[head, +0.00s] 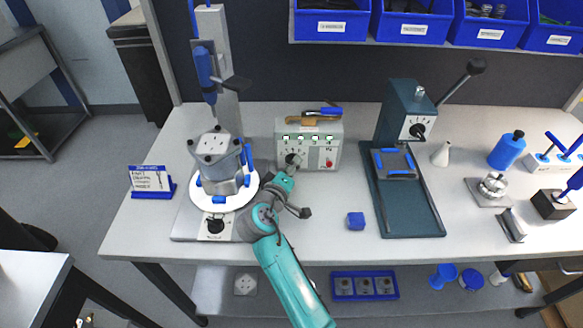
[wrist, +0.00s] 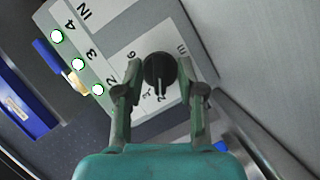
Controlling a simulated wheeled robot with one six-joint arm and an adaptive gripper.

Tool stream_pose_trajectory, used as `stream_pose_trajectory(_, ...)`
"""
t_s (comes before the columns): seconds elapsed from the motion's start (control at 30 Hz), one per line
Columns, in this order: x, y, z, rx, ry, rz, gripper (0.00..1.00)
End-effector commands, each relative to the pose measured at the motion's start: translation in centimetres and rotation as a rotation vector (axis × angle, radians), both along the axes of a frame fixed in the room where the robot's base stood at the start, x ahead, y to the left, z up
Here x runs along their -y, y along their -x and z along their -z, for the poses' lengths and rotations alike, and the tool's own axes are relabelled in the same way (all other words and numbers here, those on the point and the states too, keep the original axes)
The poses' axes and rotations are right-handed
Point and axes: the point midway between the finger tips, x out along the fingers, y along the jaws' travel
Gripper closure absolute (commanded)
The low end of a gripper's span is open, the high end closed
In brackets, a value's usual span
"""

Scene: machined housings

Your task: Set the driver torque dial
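The dial on the control box is a round black knob (wrist: 160,68) on a pale panel with small numbers around it. A light pointer mark on it faces down in the wrist view, toward the marks at the lower edge; the exact value is hard to read. My gripper (wrist: 161,92) is open, with one finger on each side of the knob's lower part; I cannot tell whether either touches it. In the head view, my gripper (head: 290,170) is at the lower left of the grey control box (head: 311,152) and partly hides the dial.
A housing (head: 217,160) stands on a white round plate left of my arm, under a blue driver (head: 205,70) on a column. The box has numbered lights and a red button (head: 329,163).

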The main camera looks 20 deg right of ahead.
Motion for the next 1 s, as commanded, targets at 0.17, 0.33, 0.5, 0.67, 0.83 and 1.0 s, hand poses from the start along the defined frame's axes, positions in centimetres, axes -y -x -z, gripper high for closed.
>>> stream_pose_trajectory(0.17, -1.2, 1.3, -0.3, 0.0, 0.001, -0.003, 0.61)
stream_pose_trajectory(0.33, -3.2, 3.9, -0.9, 0.0, 0.0, -0.005, 0.61)
stream_pose_trajectory(0.5, -5.2, 6.5, -1.6, 0.0, 0.0, -0.005, 0.61)
stream_pose_trajectory(0.67, -6.5, 8.2, -1.9, -0.001, 0.001, -0.004, 0.61)
stream_pose_trajectory(0.83, -7.1, 9.1, -2.2, 0.0, 0.0, -0.002, 0.61)
stream_pose_trajectory(1.0, -7.2, 9.3, -2.2, -0.001, 0.0, -0.002, 0.61)
